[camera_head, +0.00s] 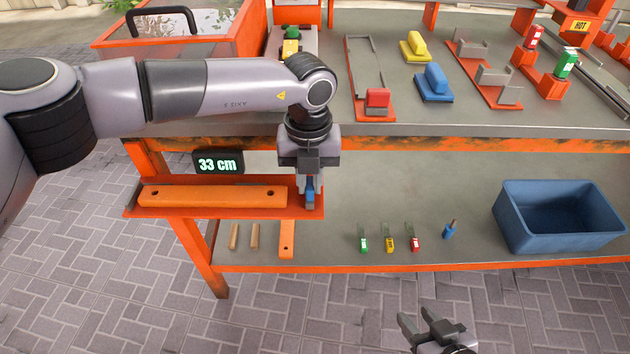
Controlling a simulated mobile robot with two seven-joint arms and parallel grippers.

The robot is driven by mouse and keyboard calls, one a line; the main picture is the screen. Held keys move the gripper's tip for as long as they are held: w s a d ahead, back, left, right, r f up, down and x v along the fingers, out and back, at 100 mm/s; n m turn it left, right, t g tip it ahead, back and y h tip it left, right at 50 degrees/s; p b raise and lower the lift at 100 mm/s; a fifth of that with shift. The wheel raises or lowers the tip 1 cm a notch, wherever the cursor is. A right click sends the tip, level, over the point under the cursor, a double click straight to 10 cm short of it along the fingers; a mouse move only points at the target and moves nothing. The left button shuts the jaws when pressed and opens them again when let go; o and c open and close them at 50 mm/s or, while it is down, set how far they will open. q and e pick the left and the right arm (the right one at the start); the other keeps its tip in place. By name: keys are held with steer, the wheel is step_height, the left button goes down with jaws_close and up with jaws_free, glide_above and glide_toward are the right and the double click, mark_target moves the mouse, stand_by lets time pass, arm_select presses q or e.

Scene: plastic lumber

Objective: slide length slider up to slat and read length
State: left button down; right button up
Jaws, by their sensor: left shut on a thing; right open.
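An orange slat (215,196) with two dark holes lies in the orange measuring tray (150,212) on the left of the lower shelf. A black display (218,163) behind the slat reads 33 cm. My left gripper (310,196) points down at the tray's right end. It is shut on the blue length slider (310,186), which is mostly hidden by the fingers. The slider stands close to the slat's right end; I cannot tell whether they touch. My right gripper (426,334) is open and empty, low in front of the shelf.
On the lower shelf lie two wooden pegs (244,236), a small orange slat (287,239), several coloured-handled tools (389,240) and a blue bin (558,215). The upper bench (400,122) overhangs behind, holding red, yellow and blue fixtures.

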mark_target(283, 193)
arm_select(q)
steer(key=shift+a+p, duration=0.5)
steer(key=shift+a, duration=1.95)
steer(key=c, duration=0.9)
jaws_free()
step_height(283, 193, up, 7)
steer(key=p, duration=0.4)
